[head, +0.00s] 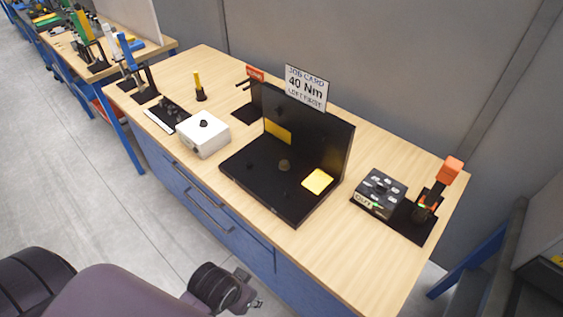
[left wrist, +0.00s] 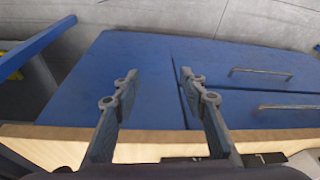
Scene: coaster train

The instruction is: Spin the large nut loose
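A small grey-brown round piece (head: 285,166), which may be the large nut, sits on the base of a black L-shaped fixture (head: 287,207) on the bench. It is too small to tell its shape or threads. A smaller dark knob (head: 253,167) sits to its left on the same base. My left gripper (head: 254,304) is at the bottom of the head view, in front of the bench and well apart from the fixture. In the left wrist view my left gripper (left wrist: 153,78) is open and empty, with the blue cabinet front beyond it. My right gripper is not in view.
A white box (head: 208,139) with a black knob stands left of the fixture. A job card (head: 306,87) reading 40 Nm stands on the fixture's back panel. A black box (head: 380,188) and an orange-topped tool (head: 453,170) stand right. The front-right bench top is clear.

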